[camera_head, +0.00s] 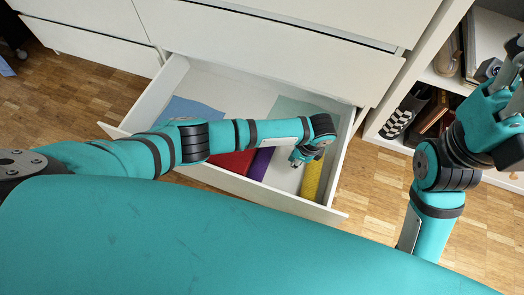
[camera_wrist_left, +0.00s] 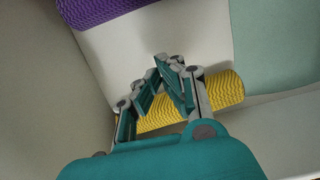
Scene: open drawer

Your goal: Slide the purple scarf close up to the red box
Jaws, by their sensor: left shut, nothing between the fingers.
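The purple scarf (camera_head: 261,164) is a rolled cloth in the open white drawer (camera_head: 338,172), partly hidden by my left arm. It also shows at the top of the left wrist view (camera_wrist_left: 98,9). The red box (camera_head: 234,163) lies just left of the scarf, mostly hidden by my arm. They look side by side; whether they touch I cannot tell. My left gripper (camera_head: 296,160) is shut and empty in the drawer, right of the scarf and apart from it. In the left wrist view the fingers (camera_wrist_left: 165,64) are between the scarf and a yellow roll.
The yellow roll (camera_head: 312,180) lies near the drawer's right wall. A blue cloth (camera_head: 189,108) and a pale green sheet (camera_head: 291,107) lie farther back. A shelf (camera_head: 440,80) stands at right. My right gripper (camera_head: 513,75) is raised at the right edge, partly cut off.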

